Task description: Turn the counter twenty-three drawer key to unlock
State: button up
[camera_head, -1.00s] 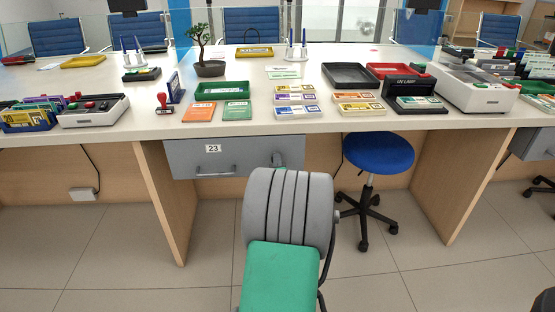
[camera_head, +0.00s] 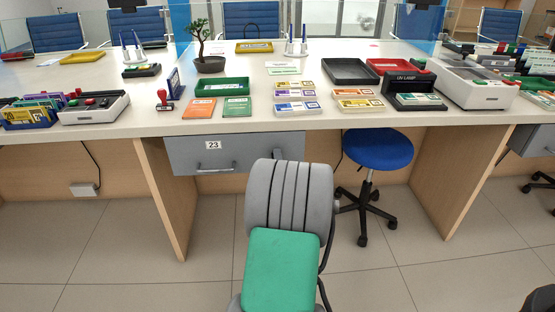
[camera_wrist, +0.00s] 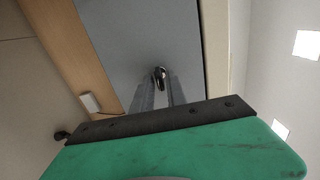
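The grey drawer (camera_head: 205,160) with a "23" label is under the counter and looks closed. My grey and green arm stands in front of its right part in the head view and hides the lock area and my gripper there. In the wrist view, a small shiny metal piece, seemingly the key (camera_wrist: 160,76), stands out from the grey drawer front (camera_wrist: 120,40). The two grey fingers of my gripper (camera_wrist: 161,88) reach up to it from below, tips close beside it. Whether they touch or grip it is not clear.
A drawer handle (camera_head: 215,170) is left of my arm. A wooden side panel (camera_head: 165,190) stands left of the drawer. A blue stool (camera_head: 378,150) stands to the right. The counter (camera_head: 330,120) above carries trays, stamps, cash bundles and a UV lamp (camera_head: 413,92).

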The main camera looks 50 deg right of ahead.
jog(key=shift+o, duration=1)
jog(key=v, duration=0.7)
jog(key=shift+s+a, duration=0.25)
jog(key=shift+a, duration=0.05)
